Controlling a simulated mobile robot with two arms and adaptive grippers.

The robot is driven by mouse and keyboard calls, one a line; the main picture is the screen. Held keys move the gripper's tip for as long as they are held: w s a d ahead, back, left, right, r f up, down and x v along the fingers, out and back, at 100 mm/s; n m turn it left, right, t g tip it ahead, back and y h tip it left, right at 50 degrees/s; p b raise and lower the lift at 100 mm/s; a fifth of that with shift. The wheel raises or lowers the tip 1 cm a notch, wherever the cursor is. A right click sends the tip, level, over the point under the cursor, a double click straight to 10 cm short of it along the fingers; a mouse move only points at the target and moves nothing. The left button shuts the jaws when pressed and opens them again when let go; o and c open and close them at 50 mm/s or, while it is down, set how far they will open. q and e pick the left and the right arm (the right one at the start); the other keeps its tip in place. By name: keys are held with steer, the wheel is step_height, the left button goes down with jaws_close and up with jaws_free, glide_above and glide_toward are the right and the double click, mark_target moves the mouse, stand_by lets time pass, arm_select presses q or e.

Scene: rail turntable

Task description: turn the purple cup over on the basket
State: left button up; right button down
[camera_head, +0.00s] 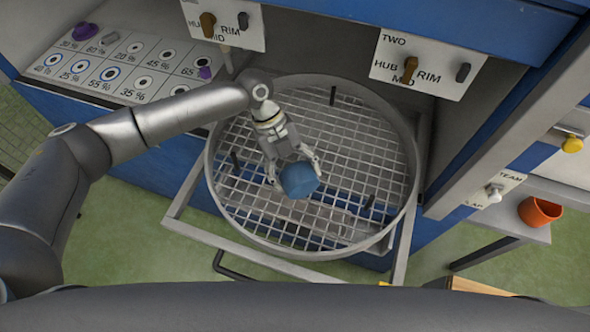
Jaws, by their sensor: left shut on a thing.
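My left gripper (293,178) is shut on a blue cup-like cylinder (299,180). It holds the cylinder over the basket (212,180), a round metal ring with a wire-grid floor on a pulled-out frame. I cannot tell whether the cylinder touches the grid. Its opening is not clearly visible. No clearly purple cup shows; a small purple piece (82,32) sits at the far left of the labelled panel, and another purple piece (205,72) sits at its right end. My right gripper is not in view.
A panel (125,62) with percent labels and round holes lies at the upper left. Labelled plates with knobs (428,62) hang at the back. Dark pegs stand up in the basket. An orange cup (540,212) sits on a shelf at the right. Most of the grid is bare.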

arm_select(q)
steer(key=shift+f+b, duration=0.35)
steer(key=shift+f, duration=0.1)
stand_by(0.3)
steer(key=o, duration=1.3)
steer(key=shift+c, duration=0.2)
steer(key=v, duration=1.2)
steer(key=shift+s, duration=0.1)
